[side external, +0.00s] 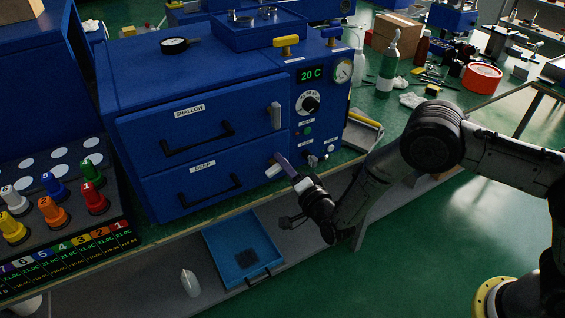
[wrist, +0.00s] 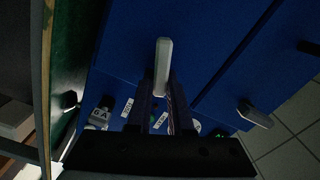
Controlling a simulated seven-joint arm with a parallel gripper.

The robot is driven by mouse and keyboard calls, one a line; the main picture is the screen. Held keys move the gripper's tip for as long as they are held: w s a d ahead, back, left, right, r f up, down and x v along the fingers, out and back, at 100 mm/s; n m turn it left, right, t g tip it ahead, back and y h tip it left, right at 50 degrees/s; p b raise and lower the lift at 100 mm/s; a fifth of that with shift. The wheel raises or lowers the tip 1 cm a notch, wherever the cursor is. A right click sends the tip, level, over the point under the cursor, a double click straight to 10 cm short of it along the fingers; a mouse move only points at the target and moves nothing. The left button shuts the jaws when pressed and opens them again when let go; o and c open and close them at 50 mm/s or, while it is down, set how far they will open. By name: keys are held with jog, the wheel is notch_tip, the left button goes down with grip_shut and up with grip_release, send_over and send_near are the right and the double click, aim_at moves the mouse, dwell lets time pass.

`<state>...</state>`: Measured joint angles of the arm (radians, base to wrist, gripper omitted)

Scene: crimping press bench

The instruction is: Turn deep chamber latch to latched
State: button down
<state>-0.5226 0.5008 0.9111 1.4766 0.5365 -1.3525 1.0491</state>
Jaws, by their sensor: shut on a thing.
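The deep chamber latch (side external: 274,172) is a small pale handle at the right end of the drawer front labelled DEEP (side external: 205,185). It lies roughly sideways, its free end pointing left. In the wrist view the latch (wrist: 163,62) stands out between my fingertips, its inner end hidden by them. My gripper (side external: 284,165) reaches in from the right and is shut on the latch; its fingers also show in the wrist view (wrist: 161,98). The deep drawer front appears closed. The shallow chamber latch (side external: 275,116) above stands upright, at a different angle from the deep one.
The control panel with dial (side external: 308,104) and several small knobs is right of the drawers, close to my gripper. A blue tray (side external: 218,258) lies on the shelf below. The floor at right is clear.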

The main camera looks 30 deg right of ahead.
jog(key=shift+f+m, duration=0.25)
jog(key=shift+m, duration=1.25)
jog(key=c, duration=0.8)
grip_release()
jog(key=s, duration=1.4)
jog(key=shift+w, duration=0.1)
